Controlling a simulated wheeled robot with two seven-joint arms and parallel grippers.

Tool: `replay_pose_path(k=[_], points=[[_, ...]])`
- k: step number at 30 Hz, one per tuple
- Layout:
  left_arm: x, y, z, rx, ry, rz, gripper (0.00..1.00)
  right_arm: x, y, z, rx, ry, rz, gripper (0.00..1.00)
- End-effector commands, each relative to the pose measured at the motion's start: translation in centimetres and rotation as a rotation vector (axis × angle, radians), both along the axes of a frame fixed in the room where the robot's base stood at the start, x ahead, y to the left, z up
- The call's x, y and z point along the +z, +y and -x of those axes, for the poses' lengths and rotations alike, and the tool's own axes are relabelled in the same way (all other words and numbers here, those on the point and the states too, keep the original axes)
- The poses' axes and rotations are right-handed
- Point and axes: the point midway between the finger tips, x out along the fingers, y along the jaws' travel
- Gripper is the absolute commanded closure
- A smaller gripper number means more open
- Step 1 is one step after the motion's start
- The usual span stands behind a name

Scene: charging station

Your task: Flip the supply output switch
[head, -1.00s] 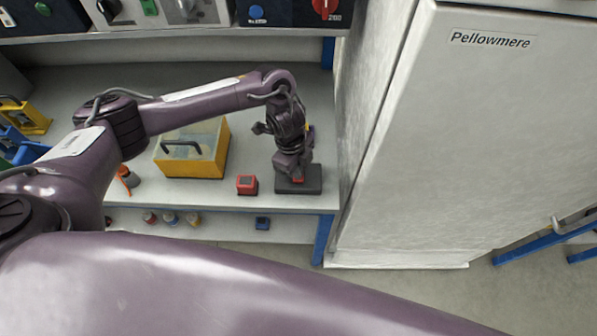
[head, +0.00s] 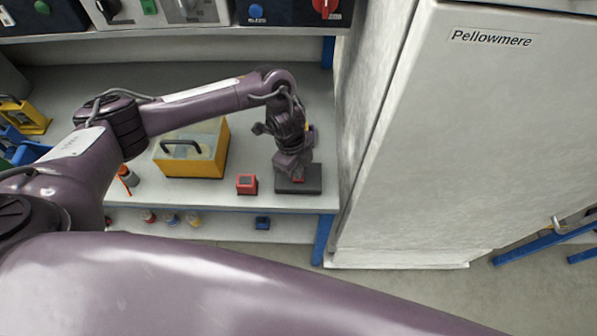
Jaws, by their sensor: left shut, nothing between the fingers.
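A dark grey box (head: 312,185) sits at the right front corner of the bench, with a small red part (head: 298,180) on its top; this looks like the supply with its switch. My left gripper (head: 295,174) is shut and empty, pointing down right over the red part. The fingers hide some of the box top, and I cannot tell whether they touch the red part or which way it is set. My right gripper does not show; a large purple arm link of mine fills the lower part of the view.
A small red block (head: 247,184) and a yellow case (head: 205,160) stand left of the box on the bench (head: 265,204). A tall grey cabinet (head: 450,140) marked Pellowmere rises close on the right. Panels with knobs (head: 255,12) line the shelf behind.

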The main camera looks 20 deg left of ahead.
Motion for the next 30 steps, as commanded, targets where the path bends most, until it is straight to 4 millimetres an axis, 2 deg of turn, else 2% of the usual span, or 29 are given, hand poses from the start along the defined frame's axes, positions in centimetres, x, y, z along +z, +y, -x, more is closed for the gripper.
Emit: replay_pose_path(k=[26, 30], points=[[-1.4, 0.0, 0.0, 0.000, 0.000, 0.000, 1.00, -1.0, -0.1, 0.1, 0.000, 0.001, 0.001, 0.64], [-1.1, 0.0, 0.0, 0.000, 0.000, 0.000, 1.00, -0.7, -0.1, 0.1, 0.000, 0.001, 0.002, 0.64]])
